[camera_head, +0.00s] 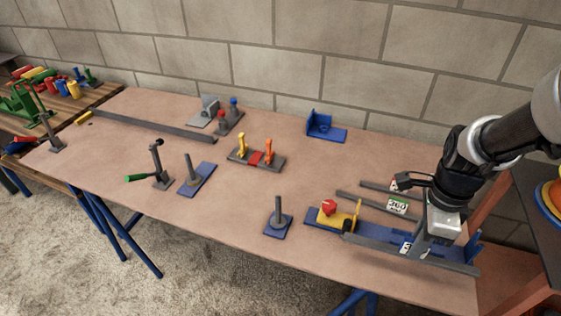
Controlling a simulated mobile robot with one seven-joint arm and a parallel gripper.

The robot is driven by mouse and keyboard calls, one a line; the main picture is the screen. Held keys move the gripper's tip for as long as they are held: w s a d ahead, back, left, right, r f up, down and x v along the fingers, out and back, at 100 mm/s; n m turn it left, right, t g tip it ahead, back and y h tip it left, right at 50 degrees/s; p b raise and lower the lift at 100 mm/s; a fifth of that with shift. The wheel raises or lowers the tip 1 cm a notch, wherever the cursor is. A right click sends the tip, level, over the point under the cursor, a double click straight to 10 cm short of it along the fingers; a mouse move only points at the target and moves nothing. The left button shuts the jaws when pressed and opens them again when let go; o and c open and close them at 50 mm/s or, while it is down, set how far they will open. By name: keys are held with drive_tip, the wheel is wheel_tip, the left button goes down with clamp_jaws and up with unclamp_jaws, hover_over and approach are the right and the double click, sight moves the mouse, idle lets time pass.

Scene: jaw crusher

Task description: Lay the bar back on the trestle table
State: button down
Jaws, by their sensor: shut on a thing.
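The trestle table (130,180) has a long tan top on blue legs. My gripper (422,252) is at the right end of the table, pointing down, shut on a grey bar (455,265). The bar runs level along the front side of a long blue fixture (380,228) with a yellow block and a red knob. I cannot tell whether the bar touches the fixture or the table. Part of the bar is hidden by my gripper, and a white label shows beside it.
Two other grey bars (362,202) with white labels lie behind the fixture. Blue-based posts (279,222), a yellow and orange clamp (257,158) and a blue bracket (325,128) stand on the table. A brick wall (300,60) closes the back.

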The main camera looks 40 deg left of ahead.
drive_tip(key=shift+s+d+f, duration=0.1)
drive_tip(key=shift+s+d, duration=0.05)
drive_tip(key=shift+s, duration=0.3)
drive_tip(key=b, duration=0.4)
hover_over(396, 281)
drive_tip(key=shift+f, duration=5)
drive_tip(key=shift+f, duration=0.2)
drive_tip(key=c, duration=1.8)
unclamp_jaws()
drive_tip(key=shift+o, duration=0.2)
